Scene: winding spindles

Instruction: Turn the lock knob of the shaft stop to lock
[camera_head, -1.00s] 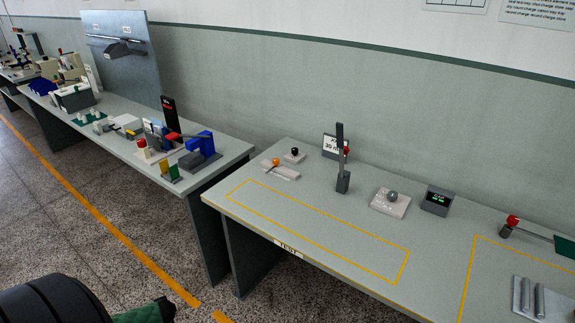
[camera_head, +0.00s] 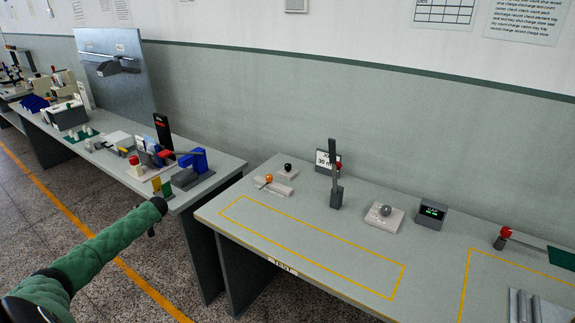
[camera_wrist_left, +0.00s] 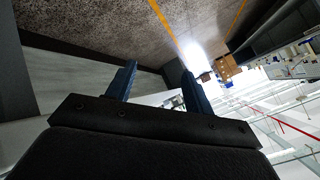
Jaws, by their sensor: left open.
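My left arm (camera_head: 105,248), in a green sleeve, reaches in from the left and ends in a black part in front of the left bench. My left gripper (camera_wrist_left: 157,85) shows in the wrist view with two blue fingers apart and nothing between them. Several knobs stand on the right bench: an orange ball knob (camera_head: 268,178), a black knob (camera_head: 287,167), a grey ball knob (camera_head: 386,210) and a red knob (camera_head: 506,232). Another red knob (camera_head: 339,166) is by the dark upright post (camera_head: 335,180). I cannot tell which belongs to the shaft stop. My right gripper is not in view.
The right bench (camera_head: 225,213) has clear room inside its yellow outline. A small display box (camera_head: 431,214) and metal rods (camera_head: 525,305) are on it. A gap separates it from the left bench (camera_head: 225,170), which holds a blue fixture (camera_head: 195,160) and other devices.

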